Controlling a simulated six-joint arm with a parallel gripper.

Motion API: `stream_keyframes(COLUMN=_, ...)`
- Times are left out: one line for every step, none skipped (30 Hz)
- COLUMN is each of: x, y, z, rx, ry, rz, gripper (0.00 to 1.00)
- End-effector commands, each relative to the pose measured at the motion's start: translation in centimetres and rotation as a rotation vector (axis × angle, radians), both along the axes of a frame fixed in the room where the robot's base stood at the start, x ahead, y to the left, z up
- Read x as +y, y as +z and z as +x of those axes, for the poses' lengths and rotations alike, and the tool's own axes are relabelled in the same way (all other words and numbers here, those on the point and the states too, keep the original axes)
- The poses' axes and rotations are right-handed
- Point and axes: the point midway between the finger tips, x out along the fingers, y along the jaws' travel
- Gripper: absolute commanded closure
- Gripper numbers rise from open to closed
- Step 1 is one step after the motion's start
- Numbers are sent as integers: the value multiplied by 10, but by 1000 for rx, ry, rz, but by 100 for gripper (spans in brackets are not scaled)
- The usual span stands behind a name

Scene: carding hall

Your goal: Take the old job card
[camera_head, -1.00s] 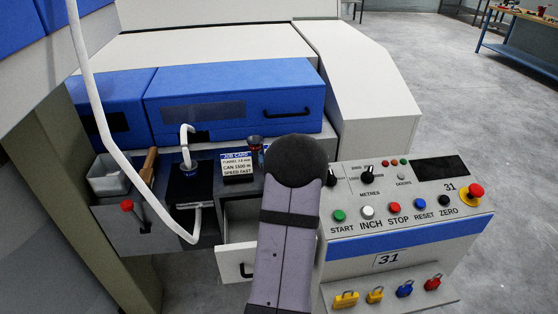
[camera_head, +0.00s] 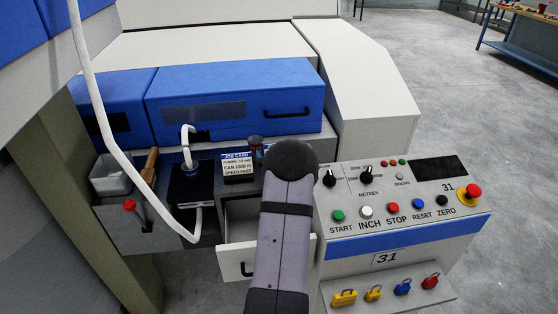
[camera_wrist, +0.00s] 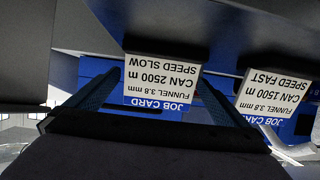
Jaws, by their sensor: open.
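In the wrist view, which is upside down, two job cards show. One job card (camera_wrist: 160,80) reads CAN 2500 m, SPEED SLOW and lies between the fingers of my open gripper (camera_wrist: 158,84); whether they touch it I cannot tell. The other (camera_wrist: 275,95), reading CAN 1500 m, SPEED FAST, is to the right, outside the fingers. That FAST card also shows upright on the machine's ledge in the head view (camera_head: 237,167), left of my arm. The SLOW card and my fingers are hidden from the head view. No label marks either card as old.
A white drawer (camera_head: 234,259) stands open under the ledge, partly behind my arm. The control panel (camera_head: 410,190) with buttons is close on the right. A white hose (camera_head: 108,130) hangs at the left, near a metal bin (camera_head: 108,178) and a red-knobbed lever (camera_head: 129,206).

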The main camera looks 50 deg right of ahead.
Motion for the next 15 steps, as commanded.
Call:
stream_keyframes(x=0, y=0, z=0, rx=0, ry=0, rz=0, gripper=0)
stream_keyframes(x=0, y=0, z=0, rx=0, ry=0, rz=0, gripper=2)
stream_keyframes(x=0, y=0, z=0, rx=0, ry=0, rz=0, gripper=12)
stream_keyframes(x=0, y=0, z=0, rx=0, ry=0, rz=0, gripper=19)
stream_keyframes(x=0, y=0, z=0, rx=0, ry=0, rz=0, gripper=26)
stream_keyframes(x=0, y=0, z=0, rx=0, ry=0, rz=0, gripper=36)
stream_keyframes(x=0, y=0, z=0, rx=0, ry=0, rz=0, gripper=43)
stream_keyframes(x=0, y=0, z=0, rx=0, ry=0, rz=0, gripper=45)
stream_keyframes(x=0, y=0, z=0, rx=-1, ry=0, rz=-1, gripper=45)
stream_keyframes(x=0, y=1, z=0, rx=-1, ry=0, rz=-1, gripper=45)
stream_keyframes(x=0, y=1, z=0, rx=-1, ry=0, rz=-1, gripper=45)
stream_keyframes(x=0, y=1, z=0, rx=-1, ry=0, rz=-1, gripper=45)
stream_keyframes(x=0, y=1, z=0, rx=-1, ry=0, rz=-1, gripper=45)
stream_keyframes(x=0, y=1, z=0, rx=-1, ry=0, rz=-1, gripper=45)
stream_keyframes(x=0, y=1, z=0, rx=-1, ry=0, rz=-1, gripper=45)
